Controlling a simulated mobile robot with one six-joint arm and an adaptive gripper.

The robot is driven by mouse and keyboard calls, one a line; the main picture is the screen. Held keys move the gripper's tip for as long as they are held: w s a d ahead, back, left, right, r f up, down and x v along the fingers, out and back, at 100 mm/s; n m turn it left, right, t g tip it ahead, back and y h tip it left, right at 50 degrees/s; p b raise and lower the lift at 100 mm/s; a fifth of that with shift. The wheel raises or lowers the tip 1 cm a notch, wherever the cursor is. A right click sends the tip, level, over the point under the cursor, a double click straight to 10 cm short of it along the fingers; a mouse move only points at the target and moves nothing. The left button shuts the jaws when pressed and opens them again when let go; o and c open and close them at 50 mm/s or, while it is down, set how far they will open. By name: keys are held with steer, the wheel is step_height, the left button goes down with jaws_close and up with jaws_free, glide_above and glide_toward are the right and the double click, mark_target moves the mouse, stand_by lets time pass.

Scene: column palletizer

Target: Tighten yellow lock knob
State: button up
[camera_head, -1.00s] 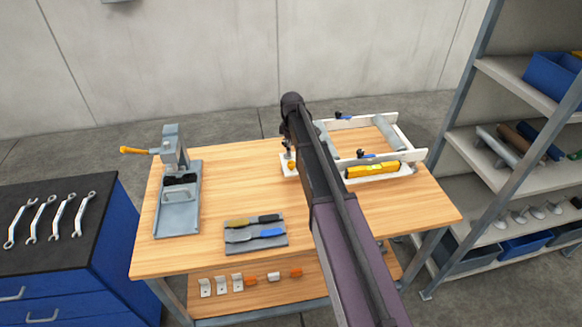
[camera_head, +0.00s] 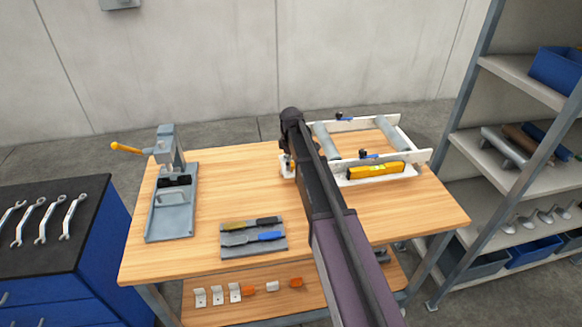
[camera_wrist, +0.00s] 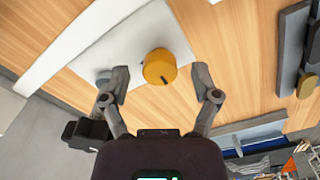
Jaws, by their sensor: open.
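The yellow lock knob (camera_wrist: 160,67) shows in the wrist view as a round yellow cap with a dark mark on its side. It lies between and a little beyond the fingertips of my gripper (camera_wrist: 161,84), which is open with a gap on both sides of the knob. The knob stands at a white plate (camera_wrist: 136,40) of the roller frame. In the head view my arm hides most of the knob and my gripper. The white frame (camera_head: 358,124) with grey rollers (camera_head: 328,140) sits at the table's right rear.
A yellow level (camera_head: 375,170) lies by the frame's front rail. A grey press with an orange handle (camera_head: 127,147) stands on the table's left. Shelves (camera_head: 500,150) stand at right.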

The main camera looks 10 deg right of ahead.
steer(key=shift+f, duration=0.15)
jaws_close()
stand_by(0.4)
